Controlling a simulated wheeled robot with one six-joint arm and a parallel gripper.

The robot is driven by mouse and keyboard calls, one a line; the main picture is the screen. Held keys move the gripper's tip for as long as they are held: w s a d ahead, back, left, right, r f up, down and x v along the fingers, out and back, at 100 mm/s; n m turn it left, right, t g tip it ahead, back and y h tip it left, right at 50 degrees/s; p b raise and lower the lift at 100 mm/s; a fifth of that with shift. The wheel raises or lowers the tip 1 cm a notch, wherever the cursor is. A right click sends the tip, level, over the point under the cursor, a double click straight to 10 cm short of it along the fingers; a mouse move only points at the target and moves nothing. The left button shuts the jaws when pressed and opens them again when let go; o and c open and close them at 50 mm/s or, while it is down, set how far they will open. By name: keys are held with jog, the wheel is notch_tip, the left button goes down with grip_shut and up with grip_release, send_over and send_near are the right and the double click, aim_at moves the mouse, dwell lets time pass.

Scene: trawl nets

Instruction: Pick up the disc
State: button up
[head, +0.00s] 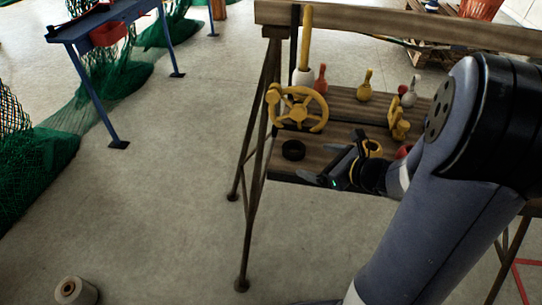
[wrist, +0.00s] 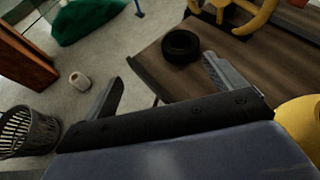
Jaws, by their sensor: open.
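The black disc (head: 293,150) is a thick ring with a hollow middle. It lies flat on the wooden table (head: 345,137), near its left edge. In the wrist view the disc (wrist: 181,46) is whole and unobstructed, just beyond my fingertips and closer to the right finger. My gripper (head: 322,164) is open and empty, to the right of the disc and near the table's front edge in the head view. In the wrist view the gripper (wrist: 162,72) has its fingers wide apart, with neither touching the disc.
A yellow handwheel (head: 298,107) stands behind the disc. Red, yellow and grey handled pieces stand farther back, including a yellow one (head: 365,86). A yellow ring-shaped part (head: 373,148) is close beside my gripper. A wooden beam (head: 400,25) runs along the back.

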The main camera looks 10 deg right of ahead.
aim_at(290, 146)
jog(key=w, duration=0.1)
jog(key=w+f+m, duration=0.1)
jog(key=w+f+m+t+b, duration=0.1)
jog(key=shift+w+d+f, duration=0.15)
jog(key=shift+d+f, duration=0.05)
jog(key=shift+d, duration=0.15)
jog(key=x, duration=0.4)
jog(key=shift+w+a, duration=0.1)
jog(key=shift+w, duration=0.15)
jog(key=shift+d+b+x, duration=0.1)
jog(key=shift+b+x, duration=0.05)
jog(key=shift+x, duration=1.25)
jog(key=shift+d+b+x, duration=0.15)
jog(key=shift+x, duration=1.25)
jog(key=shift+w+f, duration=0.1)
jog(key=shift+h, duration=0.3)
jog(key=c, duration=1.1)
notch_tip(290, 146, up, 10)
jog(key=p, duration=0.2)
jog(key=shift+p, duration=0.3)
